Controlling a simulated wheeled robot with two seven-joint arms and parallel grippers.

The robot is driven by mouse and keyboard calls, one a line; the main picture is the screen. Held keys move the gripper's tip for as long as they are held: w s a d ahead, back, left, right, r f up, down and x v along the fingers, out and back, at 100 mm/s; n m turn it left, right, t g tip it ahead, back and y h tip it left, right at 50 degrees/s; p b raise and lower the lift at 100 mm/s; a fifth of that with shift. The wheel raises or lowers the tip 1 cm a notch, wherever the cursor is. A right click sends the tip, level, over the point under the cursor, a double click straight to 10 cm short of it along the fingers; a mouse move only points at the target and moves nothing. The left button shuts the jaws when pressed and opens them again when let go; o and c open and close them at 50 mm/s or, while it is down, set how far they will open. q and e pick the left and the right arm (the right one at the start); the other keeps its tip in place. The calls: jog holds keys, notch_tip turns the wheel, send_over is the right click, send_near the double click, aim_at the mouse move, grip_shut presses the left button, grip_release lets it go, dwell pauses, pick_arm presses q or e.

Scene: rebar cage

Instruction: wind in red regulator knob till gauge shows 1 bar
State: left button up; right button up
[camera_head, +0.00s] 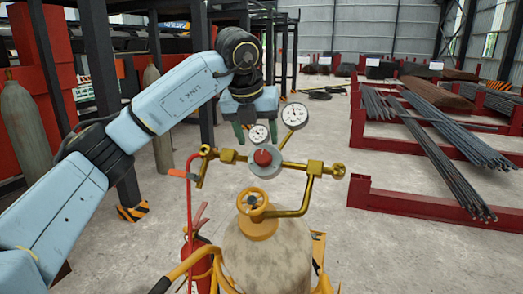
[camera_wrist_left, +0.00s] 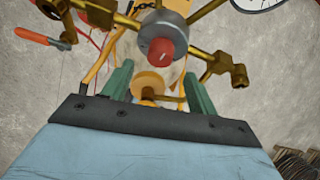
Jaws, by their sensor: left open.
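The red regulator knob (camera_head: 262,157) faces up on a round grey regulator body (camera_head: 265,170) with brass pipes on both sides. The larger white gauge (camera_head: 294,115) and a smaller gauge (camera_head: 259,134) stand behind it; their readings are too small to tell. My left gripper (camera_head: 256,131) is beyond the regulator, with its green fingers partly behind the smaller gauge. In the left wrist view, the gripper (camera_wrist_left: 159,80) is open and empty. The knob (camera_wrist_left: 162,50) appears just above the gap between the fingertips, apart from them. My right gripper is not in view.
A yellow handwheel (camera_head: 252,204) tops the pale cylinder (camera_head: 268,250) below the regulator. A red-handled valve (camera_head: 183,174) and a fire extinguisher (camera_head: 196,255) are left of it. Rebar racks (camera_head: 420,203) stand right. Grey floor lies between.

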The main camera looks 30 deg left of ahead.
aim_at(262, 154)
pick_arm(q)
jog(key=x, duration=0.4)
jog(key=shift+f, duration=0.15)
jog(key=shift+w+f, duration=0.3)
jog(key=shift+f, duration=0.15)
jog(key=shift+c, duration=0.7)
jog(key=c, duration=0.8)
jog(key=shift+c, duration=0.2)
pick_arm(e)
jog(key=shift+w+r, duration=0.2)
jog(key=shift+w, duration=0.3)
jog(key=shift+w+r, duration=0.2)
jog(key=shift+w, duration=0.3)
pick_arm(q)
jog(key=shift+p, duration=0.3)
